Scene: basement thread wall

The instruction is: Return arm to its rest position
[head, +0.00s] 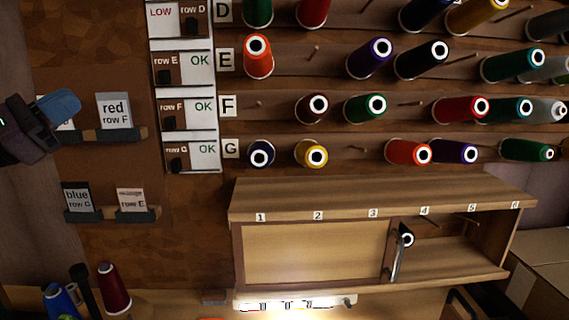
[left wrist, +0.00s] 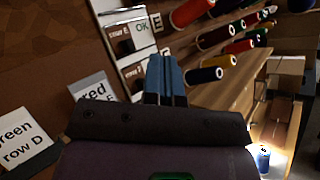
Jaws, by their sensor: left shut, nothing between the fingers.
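My left gripper (head: 62,104) is at the left edge of the head view, in front of a label card on the upper small shelf. Its blue fingers are together with nothing between them. In the left wrist view the shut fingers (left wrist: 165,78) point toward the thread wall, with the red card (left wrist: 92,88) just left of them. The head view shows the same red row F card (head: 114,110) to the right of the gripper. I cannot tell whether the gripper touches anything. My right gripper is in neither view.
Thread spools sit on pegs in rows D to G, such as a yellow one (head: 311,153). Row switches (head: 190,60) stand left of them. A wooden cabinet (head: 300,194) with a sliding panel (head: 312,252) is below. Loose spools, one dark red (head: 114,288), stand at bottom left.

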